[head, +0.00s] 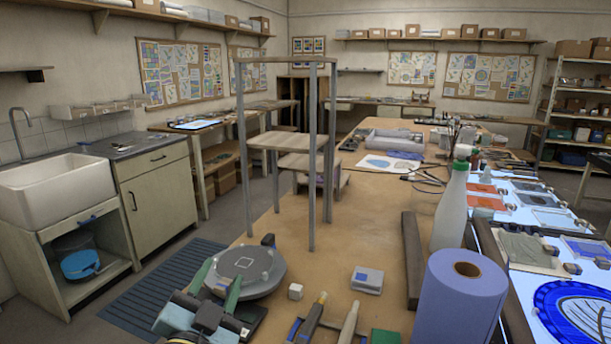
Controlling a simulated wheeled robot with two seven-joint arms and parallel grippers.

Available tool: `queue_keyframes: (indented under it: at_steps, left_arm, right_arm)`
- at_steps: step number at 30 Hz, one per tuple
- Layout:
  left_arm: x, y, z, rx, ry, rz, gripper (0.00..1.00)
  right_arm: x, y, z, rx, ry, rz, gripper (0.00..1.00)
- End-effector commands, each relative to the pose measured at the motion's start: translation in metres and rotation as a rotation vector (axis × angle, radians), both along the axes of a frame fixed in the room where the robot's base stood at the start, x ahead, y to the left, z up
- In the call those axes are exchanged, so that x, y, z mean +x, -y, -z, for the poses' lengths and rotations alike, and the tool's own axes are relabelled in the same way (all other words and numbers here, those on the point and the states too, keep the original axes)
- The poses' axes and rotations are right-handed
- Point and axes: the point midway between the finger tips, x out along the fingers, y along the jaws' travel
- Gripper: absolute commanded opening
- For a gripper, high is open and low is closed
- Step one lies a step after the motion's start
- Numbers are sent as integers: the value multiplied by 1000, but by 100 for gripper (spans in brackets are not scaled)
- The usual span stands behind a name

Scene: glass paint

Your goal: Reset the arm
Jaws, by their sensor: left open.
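My left gripper (217,283) comes in at the bottom left of the head view, with its two green fingers apart. Its fingers are at the near left side of a round grey disc-shaped device (246,266) on the brown worktable (350,232). The gripper overlaps the device's near edge in the picture; I cannot tell whether they touch. I see nothing held between the fingers. My right arm and gripper do not show.
A small white cube (295,291), a grey box (367,280), a blue paper roll (460,300) and a spray bottle (451,205) stand on the table. A tall grey frame (312,150) rises beyond the disc device. A sink (60,190) is at left.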

Motion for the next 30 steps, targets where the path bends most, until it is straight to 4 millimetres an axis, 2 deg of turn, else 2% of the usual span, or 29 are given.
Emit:
queue_keyframes:
  at_steps: [1, 3, 5, 6, 9, 12, 15, 21, 22, 24, 30]
  left_arm:
    - [-11, -19, 33, -63, -138, -61, 42]
    - [-30, -41, 76, -137, -331, -139, 42]
    - [-53, -56, 112, -188, -497, -196, 42]
    - [-71, -63, 135, -219, -608, -228, 42]
    - [-116, -75, 179, -270, -842, -283, 42]
    - [-157, -79, 208, -302, -1030, -314, 42]
    - [-196, -80, 227, -324, -1192, -331, 42]
    - [-270, -79, 249, -349, -1474, -342, 42]
    - [-274, -79, 254, -348, -1498, -341, 42]
    - [-266, -78, 273, -344, -1496, -344, 42]
    - [-258, -76, 325, -338, -1514, -347, 42]
  right_arm:
    - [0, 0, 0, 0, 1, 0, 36]
    - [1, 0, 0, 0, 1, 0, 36]
    - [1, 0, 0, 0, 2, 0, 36]
    - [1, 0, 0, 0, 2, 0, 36]
    - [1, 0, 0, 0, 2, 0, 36]
    - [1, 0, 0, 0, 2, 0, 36]
    - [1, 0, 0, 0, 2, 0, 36]
    - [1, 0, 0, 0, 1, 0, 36]
    - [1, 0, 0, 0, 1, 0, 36]
    - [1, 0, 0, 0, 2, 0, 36]
    - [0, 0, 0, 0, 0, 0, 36]
